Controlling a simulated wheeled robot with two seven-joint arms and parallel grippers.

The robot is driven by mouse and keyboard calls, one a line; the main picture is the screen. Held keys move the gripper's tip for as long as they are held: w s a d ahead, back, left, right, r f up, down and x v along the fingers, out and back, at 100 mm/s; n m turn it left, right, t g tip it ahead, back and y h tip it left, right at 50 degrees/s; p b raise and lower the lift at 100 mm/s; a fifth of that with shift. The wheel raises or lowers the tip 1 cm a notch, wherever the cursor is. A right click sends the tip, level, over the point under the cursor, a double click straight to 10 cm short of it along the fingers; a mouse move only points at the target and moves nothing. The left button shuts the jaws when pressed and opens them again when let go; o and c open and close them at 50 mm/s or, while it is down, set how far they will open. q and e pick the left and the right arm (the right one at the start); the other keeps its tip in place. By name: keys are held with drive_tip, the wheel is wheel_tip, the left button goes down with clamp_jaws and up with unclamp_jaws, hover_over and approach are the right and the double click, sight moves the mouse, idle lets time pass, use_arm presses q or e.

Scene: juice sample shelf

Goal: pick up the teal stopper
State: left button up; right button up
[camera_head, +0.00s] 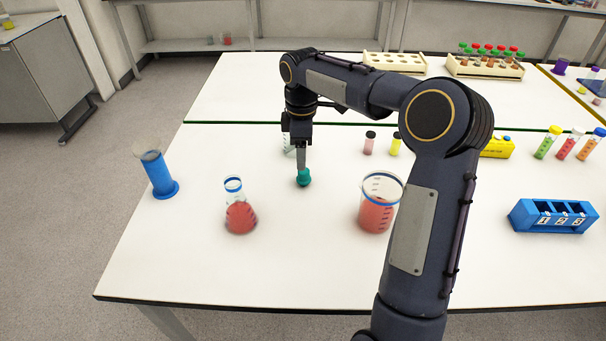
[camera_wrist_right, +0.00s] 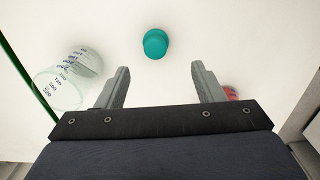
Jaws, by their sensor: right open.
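The teal stopper (camera_head: 303,177) stands on the white table between the flask and the beaker in the head view. In the right wrist view the teal stopper (camera_wrist_right: 155,43) lies ahead of the fingertips, roughly centred between them and apart from both. My right gripper (camera_head: 301,160) points down just above the stopper, and its fingers partly overlap it in the head view. The right gripper (camera_wrist_right: 161,75) is open and empty in the wrist view. My left gripper is not in view.
A clear graduated vessel (camera_wrist_right: 67,80) stands beside the right gripper. A flask of red liquid (camera_head: 240,215) and a beaker of red liquid (camera_head: 376,213) flank the stopper. A blue cylinder (camera_head: 159,175) stands left; a blue numbered rack (camera_head: 552,217) stands right. The front left table is clear.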

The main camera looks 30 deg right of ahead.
sight(304, 177)
drive_tip(key=f, duration=0.8)
drive_tip(key=shift+w+d+p, duration=0.15)
drive_tip(key=shift+d+p, duration=0.2)
drive_tip(key=c, duration=1.1)
drive_tip(key=shift+o, duration=0.2)
drive_tip(key=shift+r, duration=0.2)
